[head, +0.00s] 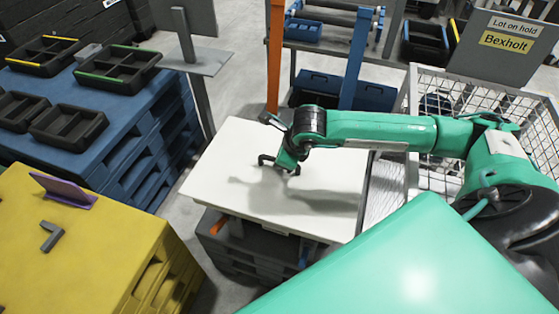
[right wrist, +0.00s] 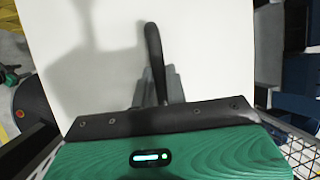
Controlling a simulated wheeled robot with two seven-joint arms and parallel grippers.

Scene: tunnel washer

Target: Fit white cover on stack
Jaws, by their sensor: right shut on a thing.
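The white cover (head: 225,180) is a flat panel with a black handle (head: 266,159) on top. It lies over the dark stack (head: 245,248), whose front side shows beneath its near edge. My right gripper (head: 284,163) is shut on the handle from above. In the right wrist view the black handle (right wrist: 154,50) rises between the grey fingers (right wrist: 155,88) against the white cover (right wrist: 210,50). Whether the cover rests on the stack or hangs just above it, I cannot tell. The far side of the stack is hidden. My left gripper is in neither view.
A blue pallet stack (head: 120,140) with black trays (head: 118,68) stands at the left. A yellow pallet stack (head: 90,250) is front left. A wire cage (head: 470,95) stands right, behind my arm. An orange post (head: 274,60) rises behind the cover.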

